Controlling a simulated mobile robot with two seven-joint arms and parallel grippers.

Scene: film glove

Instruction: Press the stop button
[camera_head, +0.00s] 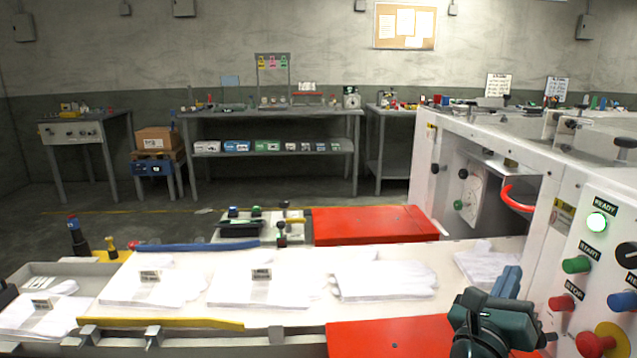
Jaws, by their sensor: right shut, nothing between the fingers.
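The stop button (562,303) is a red knob on the white front panel of the machine at the right, under a STOP label. My right gripper (507,283) is low at the right, left of the stop button. Its blue fingers are shut with nothing between them, and it shows apart from the button in the picture; the exact depth gap is hard to tell. My left gripper is not in view.
A green start button (576,264) sits above the stop button, and a lit ready lamp (597,222) above that. A larger red knob (595,343) is below. White gloves (383,280) lie on the conveyor. Red covers (375,224) flank it.

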